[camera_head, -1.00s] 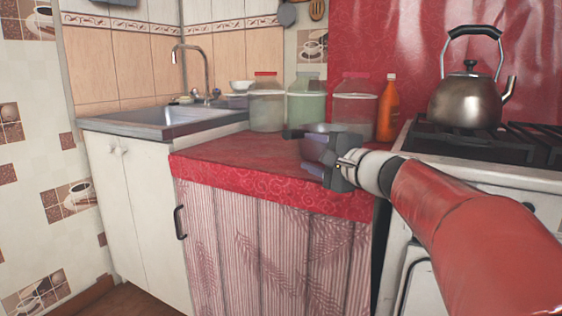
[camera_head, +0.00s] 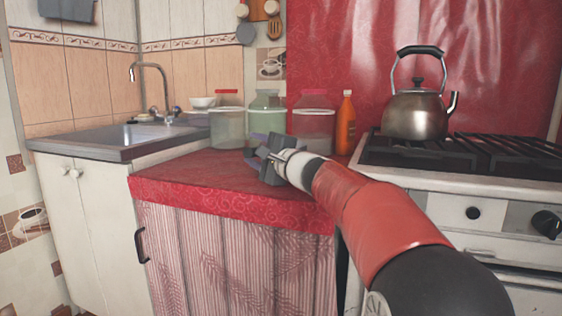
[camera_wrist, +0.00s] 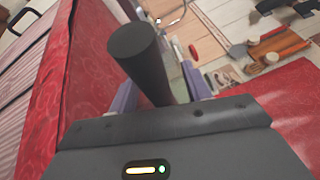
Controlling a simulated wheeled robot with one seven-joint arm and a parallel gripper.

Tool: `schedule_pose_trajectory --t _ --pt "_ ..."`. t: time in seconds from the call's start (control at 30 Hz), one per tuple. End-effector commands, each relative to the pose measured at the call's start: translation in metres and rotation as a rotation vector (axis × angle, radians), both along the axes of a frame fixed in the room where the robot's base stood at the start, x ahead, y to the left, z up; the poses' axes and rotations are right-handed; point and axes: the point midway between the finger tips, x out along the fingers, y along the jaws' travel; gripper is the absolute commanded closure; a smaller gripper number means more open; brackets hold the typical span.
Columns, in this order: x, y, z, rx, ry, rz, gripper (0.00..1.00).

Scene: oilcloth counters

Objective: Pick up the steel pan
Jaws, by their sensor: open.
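My gripper (camera_head: 257,150) is over the red oilcloth counter in the head view, its jaws open. In the wrist view, a thick dark cylinder (camera_wrist: 135,48) with a round end stands up between the two purplish fingers of my gripper (camera_wrist: 160,93). It looks like the handle of the steel pan. The fingers are apart on either side of it; I cannot tell whether either touches it. The pan's body cannot be made out in either view, and in the head view my gripper and arm cover part of the counter.
Glass jars (camera_head: 226,128) and an orange bottle (camera_head: 345,124) stand along the back of the counter (camera_head: 190,172). A metal kettle (camera_head: 415,115) sits on the stove (camera_head: 500,160) at right. A sink (camera_head: 95,140) is at left. The counter's front left is clear.

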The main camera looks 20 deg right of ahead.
Motion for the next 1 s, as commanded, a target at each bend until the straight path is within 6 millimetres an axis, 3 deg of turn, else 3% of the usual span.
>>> schedule_pose_trajectory --t 0.07,0.43,1.0 --pt "-0.0003 -0.0001 -0.0001 0.0 0.0 0.0 0.51" --pt "-0.0005 -0.0003 -0.0003 0.0 0.0 0.0 0.98" --pt "-0.0005 -0.0004 -0.0007 0.0 0.001 -0.001 1.0"
